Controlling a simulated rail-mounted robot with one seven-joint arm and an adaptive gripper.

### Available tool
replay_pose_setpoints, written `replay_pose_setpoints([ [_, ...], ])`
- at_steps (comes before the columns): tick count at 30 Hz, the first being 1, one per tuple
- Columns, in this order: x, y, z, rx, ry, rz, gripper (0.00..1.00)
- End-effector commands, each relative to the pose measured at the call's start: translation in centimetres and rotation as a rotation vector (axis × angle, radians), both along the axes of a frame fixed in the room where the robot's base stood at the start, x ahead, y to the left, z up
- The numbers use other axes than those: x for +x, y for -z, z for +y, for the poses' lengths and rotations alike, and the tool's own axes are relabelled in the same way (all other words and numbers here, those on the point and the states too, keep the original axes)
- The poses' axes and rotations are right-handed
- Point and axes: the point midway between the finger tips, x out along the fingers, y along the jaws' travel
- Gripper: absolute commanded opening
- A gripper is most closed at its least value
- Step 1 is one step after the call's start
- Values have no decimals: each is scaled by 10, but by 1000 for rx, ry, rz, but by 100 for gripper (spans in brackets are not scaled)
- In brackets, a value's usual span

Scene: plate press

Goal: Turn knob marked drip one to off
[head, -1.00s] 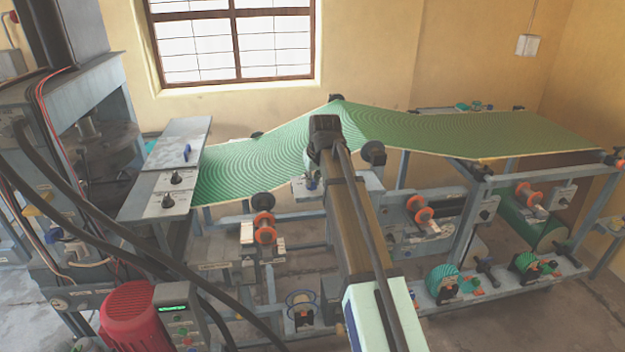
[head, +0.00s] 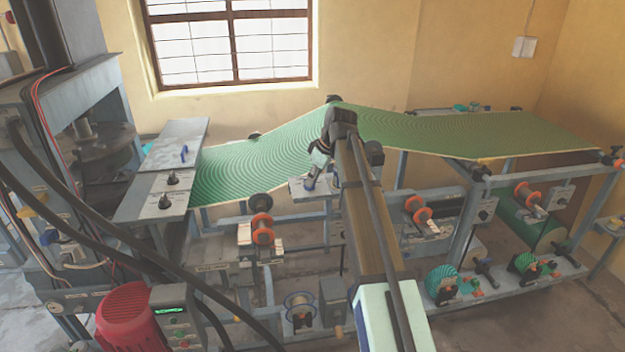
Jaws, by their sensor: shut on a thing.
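My gripper (head: 312,178) points down at a small grey panel (head: 325,187) under the green patterned sheet, in the middle of the head view. It is small and partly covered by my wrist. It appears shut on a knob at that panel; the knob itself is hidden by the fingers. I cannot read any marking there, so I cannot tell which way the knob points or whether it is drip one.
The green sheet (head: 245,160) runs over the frame close to my wrist. Two black knobs sit on a left panel (head: 150,206). Orange-ended spools (head: 263,236), a red motor (head: 125,318) and black hoses crowd the lower left. Green rolls (head: 443,284) stand lower right.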

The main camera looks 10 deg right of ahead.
Motion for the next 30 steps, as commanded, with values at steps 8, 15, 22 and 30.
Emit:
replay_pose_setpoints([
  [8, 0, 0, 0, 0, -24, 0, 0],
  [15, 0, 0, 0, 0, -24, 0, 0],
  [22, 0, 0, 0, 0, -23, 0, 39],
  [30, -1, -5, -2, 0, -22, 0, 39],
])
